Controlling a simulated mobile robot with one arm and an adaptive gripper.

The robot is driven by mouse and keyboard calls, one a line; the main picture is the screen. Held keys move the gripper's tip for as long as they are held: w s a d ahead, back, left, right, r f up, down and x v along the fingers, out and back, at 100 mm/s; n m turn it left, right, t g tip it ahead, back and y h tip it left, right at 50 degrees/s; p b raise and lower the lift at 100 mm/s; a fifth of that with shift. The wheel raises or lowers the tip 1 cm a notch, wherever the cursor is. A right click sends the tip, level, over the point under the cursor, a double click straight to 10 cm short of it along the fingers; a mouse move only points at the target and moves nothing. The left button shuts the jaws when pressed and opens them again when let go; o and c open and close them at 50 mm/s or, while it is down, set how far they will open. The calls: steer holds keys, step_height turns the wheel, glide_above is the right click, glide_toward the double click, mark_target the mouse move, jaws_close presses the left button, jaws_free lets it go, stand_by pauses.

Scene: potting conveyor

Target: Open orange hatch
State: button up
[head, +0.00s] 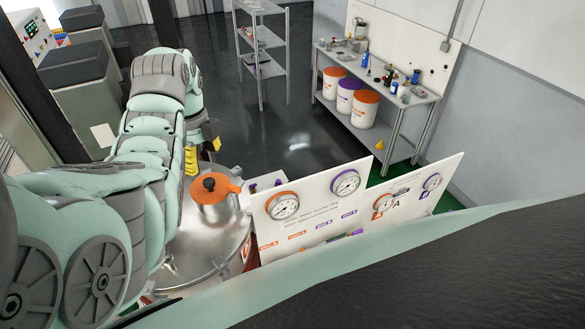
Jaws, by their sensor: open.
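The orange hatch (212,187) is a round orange lid with a dark knob and a handle reaching right. It sits on a short metal neck on top of a round steel vessel (205,268), and its lid looks level and closed. My gripper (203,153) is just behind and above the hatch in the picture, at the end of my arm, with yellow parts at its tips. It is open, and I see nothing held in it. My arm hides part of the gripper and the left side of the vessel.
White panels with round gauges (283,206) stand right of the vessel, close to it. A workbench (420,98) with bottles on top and several lidded buckets (362,108) below stands at the back right. A metal shelf rack (262,42) stands behind. Dark floor (300,140) is clear between.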

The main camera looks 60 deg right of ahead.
mark_target(209, 181)
step_height(209, 181, down, 6)
steer(key=b, duration=0.4)
steer(key=shift+r, duration=0.1)
steer(key=shift+p, duration=0.55)
steer(key=shift+f+p, duration=0.3)
steer(key=shift+f, duration=0.7)
steer(key=shift+c, duration=0.2)
jaws_close()
